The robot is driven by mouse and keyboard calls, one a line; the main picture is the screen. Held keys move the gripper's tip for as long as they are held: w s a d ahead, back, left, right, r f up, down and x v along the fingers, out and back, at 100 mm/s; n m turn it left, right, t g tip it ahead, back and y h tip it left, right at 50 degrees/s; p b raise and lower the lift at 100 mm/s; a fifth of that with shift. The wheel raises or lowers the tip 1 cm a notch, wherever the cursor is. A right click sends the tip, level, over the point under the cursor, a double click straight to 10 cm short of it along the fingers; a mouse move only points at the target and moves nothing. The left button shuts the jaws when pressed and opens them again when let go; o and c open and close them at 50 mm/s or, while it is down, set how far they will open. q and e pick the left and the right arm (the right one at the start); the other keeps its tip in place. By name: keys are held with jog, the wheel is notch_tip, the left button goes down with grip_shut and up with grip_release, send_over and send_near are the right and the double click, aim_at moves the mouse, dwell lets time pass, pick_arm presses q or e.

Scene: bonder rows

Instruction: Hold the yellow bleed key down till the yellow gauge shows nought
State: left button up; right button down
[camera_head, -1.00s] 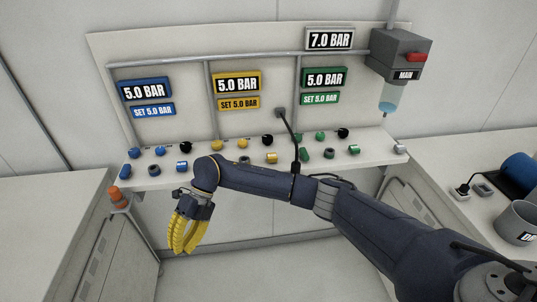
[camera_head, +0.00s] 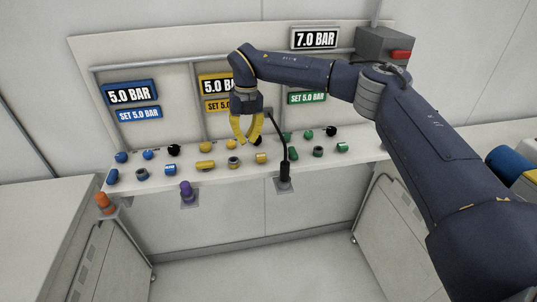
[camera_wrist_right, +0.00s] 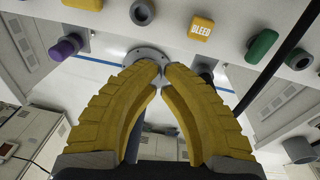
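The yellow bleed key (camera_head: 261,157) is the right-hand yellow block in the front row of the sloped panel. In the right wrist view its face reads BLEED (camera_wrist_right: 202,28), above and right of the fingertips. The yellow gauge (camera_head: 211,85) is partly hidden behind my right arm; its visible part reads 5.0. The yellow set plate (camera_head: 215,105) below it is also partly covered. My right gripper (camera_head: 246,140) points down over the back of the yellow group, apart from the bleed key. Its yellow fingertips (camera_wrist_right: 162,67) nearly meet with nothing between them. My left gripper is not in view.
The blue gauge (camera_head: 130,92) reads 5.0 BAR and the top gauge (camera_head: 314,39) 7.0 BAR. Blue keys (camera_head: 171,170) and green keys (camera_head: 342,147) flank the yellow group. A black-stemmed fitting (camera_head: 284,171), a purple piece (camera_head: 187,188) and an orange piece (camera_head: 104,202) stand along the front.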

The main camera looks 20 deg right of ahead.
notch_tip(320, 180, up, 5)
jog(key=m, duration=0.1)
send_over(262, 158)
jog(key=shift+w+f+t+h, duration=0.15)
jog(key=shift+f+t+h, duration=0.05)
jog(key=shift+t+h, duration=0.2)
jog(key=shift+f, duration=0.1)
notch_tip(262, 158, down, 14)
jog(key=shift+r, duration=0.1)
dwell(0.3)
